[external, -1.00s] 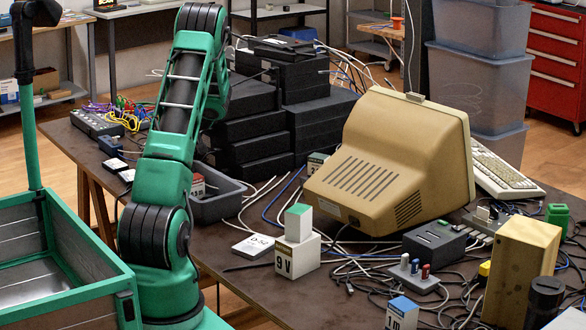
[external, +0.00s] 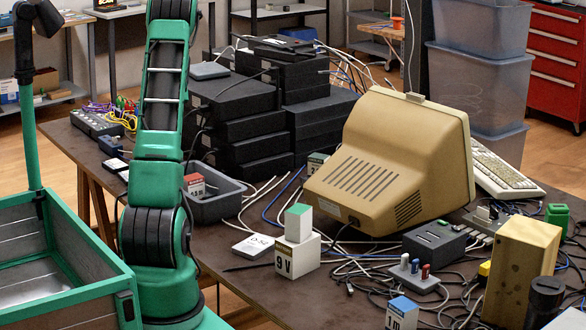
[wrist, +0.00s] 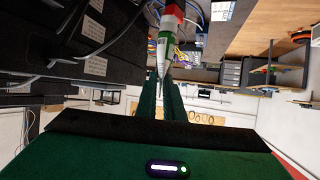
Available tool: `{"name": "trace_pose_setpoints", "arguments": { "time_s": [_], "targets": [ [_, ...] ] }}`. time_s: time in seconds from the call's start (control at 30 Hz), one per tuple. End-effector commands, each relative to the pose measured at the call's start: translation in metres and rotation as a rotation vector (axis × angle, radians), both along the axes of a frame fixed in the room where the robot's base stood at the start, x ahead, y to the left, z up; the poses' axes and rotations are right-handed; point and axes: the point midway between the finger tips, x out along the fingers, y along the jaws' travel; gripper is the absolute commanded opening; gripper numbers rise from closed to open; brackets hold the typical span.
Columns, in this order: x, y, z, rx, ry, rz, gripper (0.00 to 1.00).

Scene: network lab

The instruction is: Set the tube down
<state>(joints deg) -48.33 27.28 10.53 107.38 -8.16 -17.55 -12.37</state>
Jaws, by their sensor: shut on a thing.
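The tube (wrist: 164,45) is green and white, with a red end and a narrow pointed tip. In the wrist view it is at the top centre, its tip towards my palm. My gripper (wrist: 166,77) shows there as two dark green fingers, shut on the tube near its tip. How firmly the fingers meet it is hard to see. The tube is off the table surface as far as this view shows. In the external view my arm rises past the top edge, so my gripper and the tube are out of that picture.
Black device stacks (external: 240,120) stand close to my arm on the table. A grey bin (external: 218,206) with a red-and-white block, a white 9V block (external: 297,256) and a beige monitor (external: 390,160) are nearby.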

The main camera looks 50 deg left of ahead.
Motion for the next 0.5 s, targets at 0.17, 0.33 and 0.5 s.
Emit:
{"name": "trace_pose_setpoints", "arguments": {
  "time_s": [0.17,0.33,0.5],
  "targets": [
    [0.046,-0.008,0.065,0.008,-0.006,-0.234,0.00],
    [0.081,-0.027,0.115,0.006,-0.003,-0.422,0.00],
    [0.112,-0.060,0.141,0.001,-0.001,-0.585,0.00]
  ]
}}
